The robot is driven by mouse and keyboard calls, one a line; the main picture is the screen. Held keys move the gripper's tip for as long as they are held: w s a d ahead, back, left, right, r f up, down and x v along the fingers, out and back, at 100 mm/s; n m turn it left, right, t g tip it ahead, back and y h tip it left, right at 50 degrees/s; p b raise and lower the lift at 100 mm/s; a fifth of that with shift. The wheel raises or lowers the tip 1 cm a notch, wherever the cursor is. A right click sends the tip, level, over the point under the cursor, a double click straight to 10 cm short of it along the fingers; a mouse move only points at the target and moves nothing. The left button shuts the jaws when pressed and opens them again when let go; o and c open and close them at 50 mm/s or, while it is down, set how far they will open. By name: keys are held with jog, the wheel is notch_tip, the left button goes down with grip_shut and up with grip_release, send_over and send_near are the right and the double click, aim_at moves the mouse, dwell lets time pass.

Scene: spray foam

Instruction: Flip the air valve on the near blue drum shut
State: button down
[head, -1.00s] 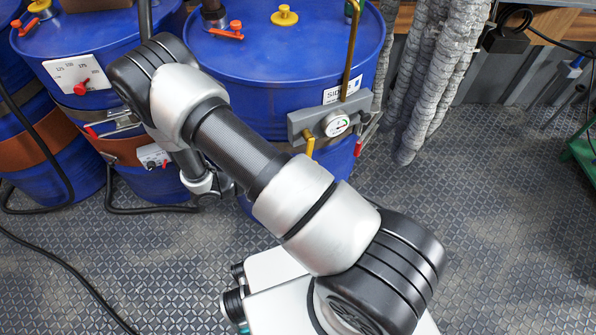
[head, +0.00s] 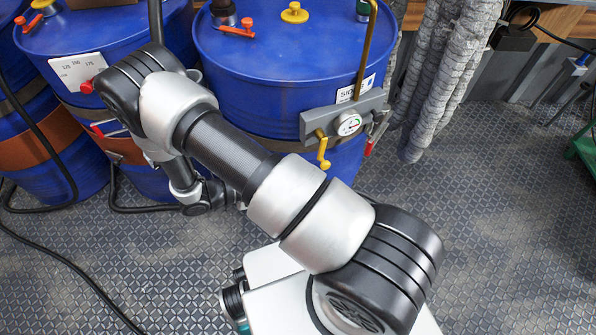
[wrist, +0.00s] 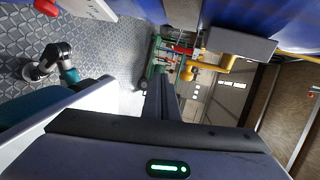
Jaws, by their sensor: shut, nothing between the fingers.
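The near blue drum (head: 275,100) stands at the top centre of the head view. A grey block (head: 343,118) with a round gauge (head: 348,124) is on its front. A yellow valve lever (head: 323,152) hangs down from the block's left end. In the wrist view the block (wrist: 240,43) is at upper right, with the yellow lever (wrist: 213,64) projecting left from it. My gripper (wrist: 164,75) is shut and empty, pointing into the scene left of the lever, apparently apart from it. In the head view my arm hides the gripper.
A red-handled fitting (head: 376,134) sits at the block's right end, and a brass pipe (head: 367,50) rises above it. Another blue drum (head: 95,40) stands left. Grey wrapped hoses (head: 440,80) hang right. Patterned floor (head: 500,220) is open at right.

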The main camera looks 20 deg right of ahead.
jog(key=a+f, duration=0.1)
jog(key=a, duration=0.6)
jog(key=shift+s+a+f, duration=0.15)
jog(key=shift+a+f, duration=0.2)
jog(key=shift+a, duration=0.05)
notch_tip(320, 180, up, 22)
jog(key=w+d+m+g+y, duration=0.25)
jog(key=m+y, duration=0.55)
jog(key=m, duration=0.8)
jog(key=s+d+r+m+t+y, duration=0.2)
jog(key=s+r+m+t+y, duration=0.15)
jog(key=s+r+m, duration=0.45)
jog(key=s+d+r+m+t+y, duration=0.2)
jog(key=s+r+m+t+y, duration=0.15)
jog(key=r+m, duration=0.75)
notch_tip(320, 180, up, 22)
jog(key=m+t+p, duration=0.1)
jog(key=p, duration=2.2)
jog(key=shift+w+f, duration=0.1)
